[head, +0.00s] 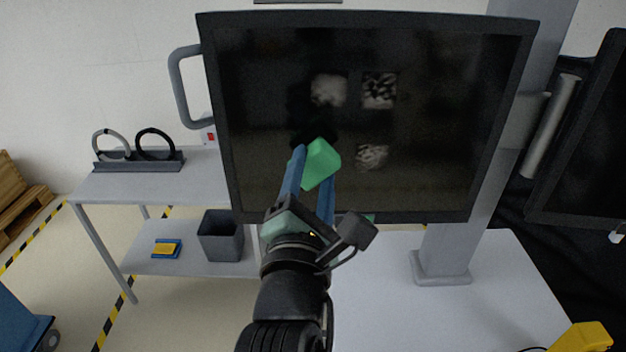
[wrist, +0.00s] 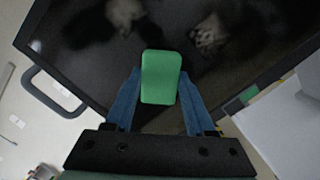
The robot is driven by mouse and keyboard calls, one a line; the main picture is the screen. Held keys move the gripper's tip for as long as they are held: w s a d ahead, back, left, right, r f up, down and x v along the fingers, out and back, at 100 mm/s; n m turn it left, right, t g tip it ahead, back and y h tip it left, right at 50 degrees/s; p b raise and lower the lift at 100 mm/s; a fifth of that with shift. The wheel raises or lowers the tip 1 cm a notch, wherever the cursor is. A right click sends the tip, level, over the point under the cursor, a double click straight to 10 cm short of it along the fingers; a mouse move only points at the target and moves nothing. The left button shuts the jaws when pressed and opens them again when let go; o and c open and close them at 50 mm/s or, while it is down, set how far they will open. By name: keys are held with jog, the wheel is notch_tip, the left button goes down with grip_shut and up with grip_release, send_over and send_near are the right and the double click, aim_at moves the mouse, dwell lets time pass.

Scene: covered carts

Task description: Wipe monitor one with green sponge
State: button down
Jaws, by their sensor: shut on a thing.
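A green sponge (head: 320,163) is held between the blue fingers of my gripper (head: 311,172), in front of the dark screen of a large monitor (head: 440,130). The wrist view shows the sponge (wrist: 161,78) between the two fingers of my gripper (wrist: 160,100), with the screen (wrist: 150,30) behind it. Several pale smudges show on the screen, above and to the right of the sponge. I cannot tell whether the sponge touches the screen.
A second monitor (head: 590,140) stands at the right edge. Below is a white table (head: 400,300) with the monitor stand (head: 440,267). At left, a grey cart (head: 110,187) carries two ring-shaped items, a grey bin (head: 221,240) and a blue-and-yellow sponge (head: 166,248). A yellow object (head: 583,338) lies at bottom right.

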jog(key=shift+w, duration=1.1)
dwell(0.6)
jog(key=shift+d, duration=0.1)
